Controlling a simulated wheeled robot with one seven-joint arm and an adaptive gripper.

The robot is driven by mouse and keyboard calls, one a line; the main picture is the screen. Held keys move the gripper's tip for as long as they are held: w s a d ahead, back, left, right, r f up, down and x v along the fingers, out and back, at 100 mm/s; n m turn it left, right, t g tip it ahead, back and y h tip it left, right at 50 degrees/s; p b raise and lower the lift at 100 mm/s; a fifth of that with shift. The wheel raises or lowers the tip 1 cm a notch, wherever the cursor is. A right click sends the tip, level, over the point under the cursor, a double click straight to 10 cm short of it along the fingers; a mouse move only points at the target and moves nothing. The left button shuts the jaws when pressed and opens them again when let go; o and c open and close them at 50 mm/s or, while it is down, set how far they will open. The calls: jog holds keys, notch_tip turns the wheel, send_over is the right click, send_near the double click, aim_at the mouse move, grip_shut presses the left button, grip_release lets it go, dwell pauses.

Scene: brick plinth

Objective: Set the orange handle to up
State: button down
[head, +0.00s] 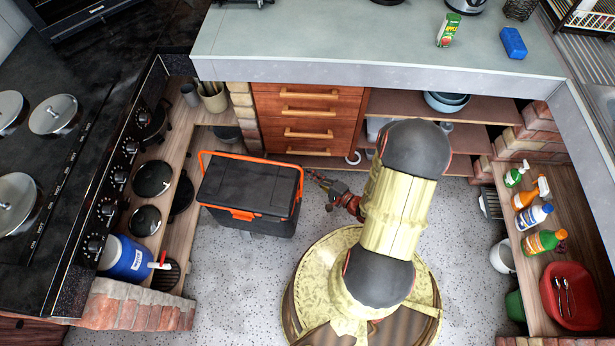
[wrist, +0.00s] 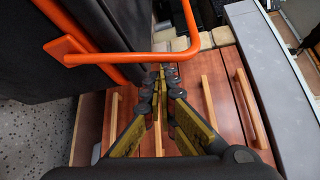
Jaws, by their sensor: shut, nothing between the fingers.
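The orange handle (head: 250,158) belongs to a black cooler box (head: 245,190) with orange trim, standing on the floor. In the head view the bar runs along the box's far edge and its arms run down the sides. How far it is tilted I cannot tell exactly. In the wrist view the handle (wrist: 140,55) crosses the upper middle and bends upward at its right end, beside the dark box wall (wrist: 75,40). My gripper (head: 312,175) is just right of the box. In the wrist view my gripper (wrist: 160,72) is shut and empty, its tips close to the bar; contact is unclear.
A wooden drawer unit (head: 308,115) with bar handles stands behind the box, under the grey counter (head: 350,40). The stove (head: 50,140) is at left with a blue jug (head: 125,258) below. Shelves with bottles (head: 540,241) are at right. Speckled floor is clear in front.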

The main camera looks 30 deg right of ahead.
jog(key=shift+s+a+r, duration=0.25)
jog(key=shift+s+a, duration=0.35)
jog(key=shift+s, duration=0.05)
jog(key=shift+s+a+r, duration=0.25)
jog(key=shift+s+a, duration=0.35)
